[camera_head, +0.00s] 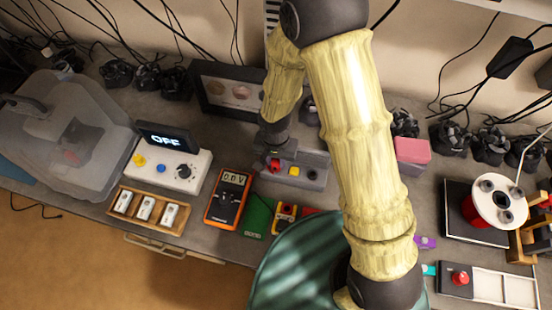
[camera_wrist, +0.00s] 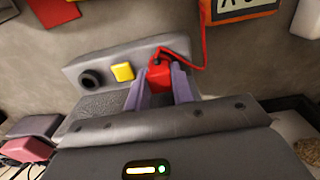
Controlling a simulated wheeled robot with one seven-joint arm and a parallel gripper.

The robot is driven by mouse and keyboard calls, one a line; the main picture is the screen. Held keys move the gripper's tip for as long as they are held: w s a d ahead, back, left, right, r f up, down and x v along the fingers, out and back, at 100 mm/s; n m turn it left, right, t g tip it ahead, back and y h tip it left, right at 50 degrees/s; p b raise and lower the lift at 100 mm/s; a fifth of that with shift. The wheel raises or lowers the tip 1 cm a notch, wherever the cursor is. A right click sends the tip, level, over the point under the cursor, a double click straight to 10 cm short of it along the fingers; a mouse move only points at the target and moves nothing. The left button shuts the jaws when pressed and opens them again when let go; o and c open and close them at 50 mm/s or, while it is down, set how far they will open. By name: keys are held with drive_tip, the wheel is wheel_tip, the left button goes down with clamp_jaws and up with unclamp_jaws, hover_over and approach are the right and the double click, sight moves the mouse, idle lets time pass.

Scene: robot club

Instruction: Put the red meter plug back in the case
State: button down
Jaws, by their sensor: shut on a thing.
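The red meter plug (camera_wrist: 157,73) is between the two pale purple fingers of my gripper (camera_wrist: 159,80) in the wrist view. The gripper is shut on it. A red cord runs from the plug towards the orange meter (camera_wrist: 243,12), which reads 0.0 V in the head view (camera_head: 228,194). Plug and gripper (camera_head: 274,160) are at the left end of a grey block (camera_head: 312,182) with a yellow square and a dark round part. I cannot tell whether the plug touches this block.
A white box with an OFF display (camera_head: 166,170) and a wooden tray (camera_head: 122,222) stand between case and meter. A green item (camera_head: 257,217) lies right of the meter. Black motors (camera_head: 117,73) and cables line the back.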

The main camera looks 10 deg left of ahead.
drive_tip(key=shift+f, duration=0.1)
idle(0.6)
drive_tip(key=c, duration=1.1)
unclamp_jaws()
wheel_tip(320, 180, up, 17)
drive_tip(key=shift+a+r+b, duration=0.1)
drive_tip(key=shift+r+b, duration=0.1)
drive_tip(key=shift+b, duration=1.05)
